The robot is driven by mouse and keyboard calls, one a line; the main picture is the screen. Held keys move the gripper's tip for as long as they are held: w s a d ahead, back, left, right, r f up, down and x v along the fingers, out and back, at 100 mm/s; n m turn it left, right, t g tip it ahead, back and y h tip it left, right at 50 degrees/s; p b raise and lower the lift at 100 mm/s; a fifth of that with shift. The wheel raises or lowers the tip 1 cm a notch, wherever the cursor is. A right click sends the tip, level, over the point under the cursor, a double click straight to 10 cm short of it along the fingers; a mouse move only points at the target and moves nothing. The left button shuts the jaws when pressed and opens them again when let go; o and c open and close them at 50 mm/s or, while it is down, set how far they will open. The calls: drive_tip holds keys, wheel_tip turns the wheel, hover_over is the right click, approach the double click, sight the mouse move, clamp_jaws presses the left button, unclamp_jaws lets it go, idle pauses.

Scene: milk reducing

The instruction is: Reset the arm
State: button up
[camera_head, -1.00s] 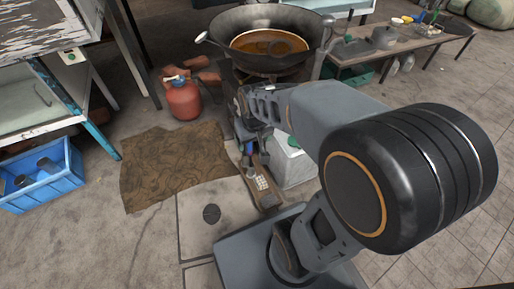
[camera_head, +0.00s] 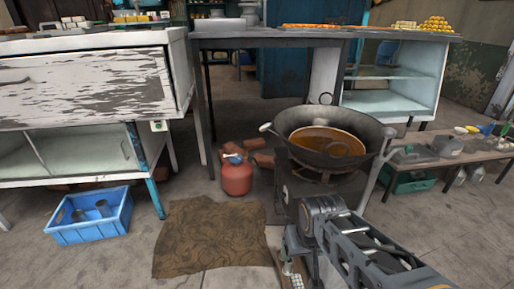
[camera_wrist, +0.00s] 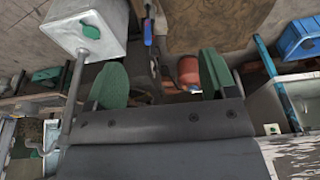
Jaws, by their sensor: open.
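My gripper (camera_wrist: 161,80) shows in the wrist view with its two green finger pads wide apart. Nothing is held between them. In the head view my arm comes in from the lower right and its end is in front of the stove; the fingertips cannot be made out there.
A large wok (camera_head: 325,140) with brown liquid sits on the stove behind my arm. The gas bottle (camera_head: 236,176) stands left of it. A brown mat (camera_head: 212,237) and blue crate (camera_head: 92,218) lie on the floor. A low bench (camera_head: 440,165) is at right.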

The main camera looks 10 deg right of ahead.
wheel_tip(320, 180, up, 36)
drive_tip(key=t+p, duration=0.1)
drive_tip(key=p, duration=3.2)
drive_tip(key=shift+s+a+r, duration=0.15)
drive_tip(key=shift+s, duration=0.05)
